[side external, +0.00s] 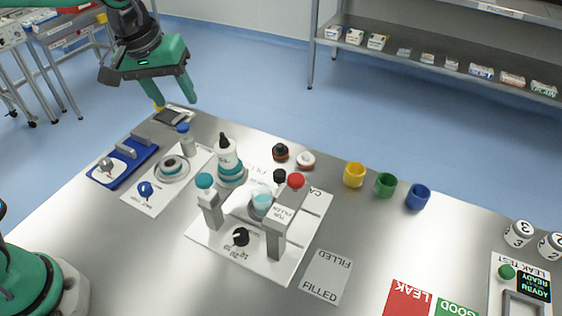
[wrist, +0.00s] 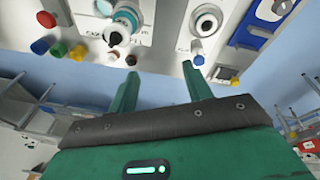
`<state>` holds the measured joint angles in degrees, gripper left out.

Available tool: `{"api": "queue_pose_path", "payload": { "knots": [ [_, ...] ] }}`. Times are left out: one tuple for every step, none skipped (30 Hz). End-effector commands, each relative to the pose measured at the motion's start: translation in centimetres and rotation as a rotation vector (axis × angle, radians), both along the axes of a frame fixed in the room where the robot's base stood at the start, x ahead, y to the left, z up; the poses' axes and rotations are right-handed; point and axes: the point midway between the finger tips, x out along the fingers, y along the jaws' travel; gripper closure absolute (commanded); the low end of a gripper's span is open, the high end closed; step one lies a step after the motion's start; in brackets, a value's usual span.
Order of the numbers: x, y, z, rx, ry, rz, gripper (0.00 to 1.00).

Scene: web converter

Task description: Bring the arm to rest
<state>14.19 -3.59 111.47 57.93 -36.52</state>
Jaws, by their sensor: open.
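My gripper (side external: 176,97) is green with two fingers. In the side external view it hangs in the air at the upper left, above the far left edge of the steel table (side external: 365,226). In the wrist view the two fingers of my gripper (wrist: 160,85) stand well apart with nothing between them. The gripper is open and touches nothing that I can see. A small dark pad with a yellow piece (side external: 172,115) lies on the table below the fingers.
A blue tray (side external: 122,163), a white dropper bottle (side external: 226,155) and a fixture with a red knob (side external: 296,181) stand on the table. Yellow (side external: 354,175), green (side external: 385,185) and blue (side external: 418,197) cups stand along the far edge. The air around my gripper looks free.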

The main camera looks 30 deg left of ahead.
Motion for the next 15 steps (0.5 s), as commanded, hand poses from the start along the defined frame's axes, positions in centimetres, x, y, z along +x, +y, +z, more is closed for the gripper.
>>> {"api": "queue_pose_path", "payload": {
  "knots": [
    [-0.9, 0.9, 0.4, 0.003, -0.018, -0.015, 0.50],
    [-1.4, 1.3, 0.6, 0.007, -0.029, -0.027, 0.50],
    [-2.0, 1.8, 0.8, 0.012, -0.039, -0.042, 0.50],
    [-2.5, 2.2, 0.9, 0.017, -0.048, -0.054, 0.50],
    [-3.0, 2.6, 1.0, 0.021, -0.057, -0.066, 0.50],
    [-3.7, 3.1, 1.1, 0.027, -0.068, -0.082, 0.50],
    [-4.2, 3.5, 1.2, 0.031, -0.077, -0.093, 0.50],
    [-4.7, 3.9, 1.3, 0.036, -0.085, -0.105, 0.50],
    [-5.4, 4.3, 1.3, 0.043, -0.097, -0.119, 0.50],
    [-5.9, 4.7, 1.4, 0.049, -0.107, -0.131, 0.50],
    [-6.4, 5.0, 1.4, 0.054, -0.115, -0.142, 0.50],
    [-7.1, 5.4, 1.4, 0.062, -0.127, -0.157, 0.50],
    [-7.6, 5.7, 1.3, 0.068, -0.135, -0.169, 0.50],
    [-8.2, 6.0, 1.3, 0.075, -0.142, -0.179, 0.50],
    [-8.8, 6.4, 1.2, 0.084, -0.154, -0.194, 0.50]
  ]
}}
